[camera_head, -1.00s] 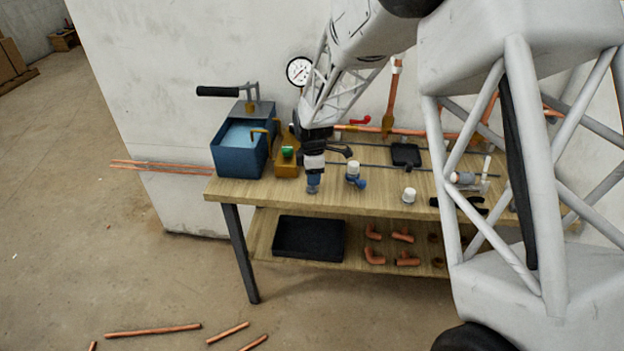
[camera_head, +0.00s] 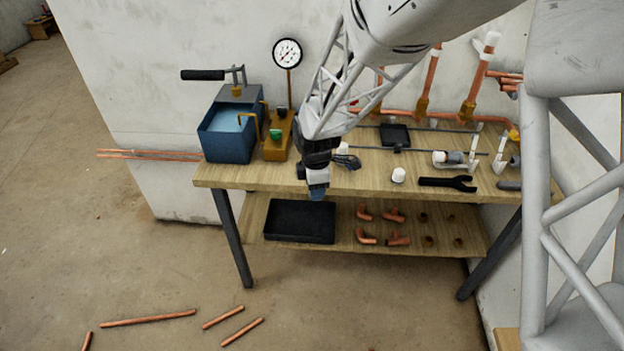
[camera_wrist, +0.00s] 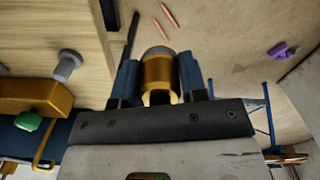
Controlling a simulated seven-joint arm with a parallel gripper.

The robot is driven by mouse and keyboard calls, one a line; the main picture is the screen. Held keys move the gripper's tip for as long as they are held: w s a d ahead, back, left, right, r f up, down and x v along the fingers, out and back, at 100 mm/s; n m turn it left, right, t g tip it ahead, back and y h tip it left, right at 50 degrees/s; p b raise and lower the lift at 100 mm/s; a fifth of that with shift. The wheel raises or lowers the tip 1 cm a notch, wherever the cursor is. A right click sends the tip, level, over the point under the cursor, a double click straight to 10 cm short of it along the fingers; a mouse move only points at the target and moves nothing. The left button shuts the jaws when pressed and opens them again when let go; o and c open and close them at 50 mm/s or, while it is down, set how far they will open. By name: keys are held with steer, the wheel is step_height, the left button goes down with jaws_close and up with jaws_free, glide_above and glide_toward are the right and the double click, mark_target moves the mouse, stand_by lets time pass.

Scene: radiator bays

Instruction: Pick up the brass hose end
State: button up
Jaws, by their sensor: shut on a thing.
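The brass hose end (camera_wrist: 158,75) shows in the wrist view as a gold cylinder with a greyish far end. It sits between the two blue fingers of my gripper (camera_wrist: 160,80), which are shut on it from both sides. In the head view my gripper (camera_head: 317,192) is at the front edge of the wooden bench (camera_head: 240,178), above the lower shelf. The hose end cannot be made out there; the fingers and wrist hide it.
A blue tank (camera_head: 228,140) with a pump handle and a pressure gauge (camera_head: 287,53) stand at the bench's left. A black tray (camera_head: 300,221) and copper fittings (camera_head: 366,238) lie on the lower shelf. A white cap (camera_head: 398,174) and black pliers (camera_head: 447,183) lie right of my gripper.

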steer(key=shift+s+d, duration=0.2)
steer(key=shift+s, duration=0.3)
steer(key=shift+r, duration=0.2)
stand_by(0.4)
steer(key=shift+r, duration=2.35)
steer(key=shift+w, duration=0.1)
steer(key=w+a+r, duration=0.1)
steer(key=w+r, duration=0.2)
steer(key=w, duration=0.9)
steer(key=w+a+r, duration=0.1)
steer(key=w+r, duration=0.2)
steer(key=w, duration=1)
steer(key=w+a+r, duration=0.2)
steer(key=w, duration=1.1)
steer(key=shift+r, duration=0.4)
steer(key=shift+w, duration=0.15)
